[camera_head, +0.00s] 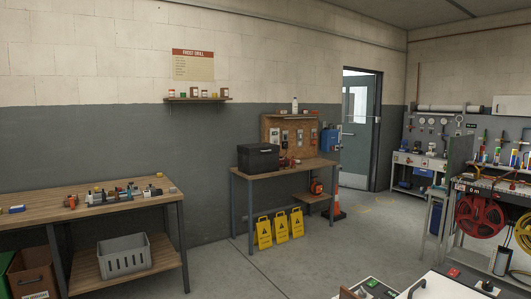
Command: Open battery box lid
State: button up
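A black box (258,159) with a lid stands on the left part of the wooden workbench in the middle; it looks like the battery box. Its lid appears shut, and a pale handle or latch mark shows on its front. No label can be read at this size, so I cannot confirm what it is. My gripper is not in view.
A longer bench (90,208) stands left. A white panel (445,287) with a dark handle is at the bottom right. Open floor (225,265) lies between the benches.

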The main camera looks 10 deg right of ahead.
aim_at(257, 148)
jog(key=u, duration=0.25)
jog(key=i, duration=5.15)
jog(key=z, duration=1.8)
jog(key=i, duration=2)
jog(key=u, duration=2.1)
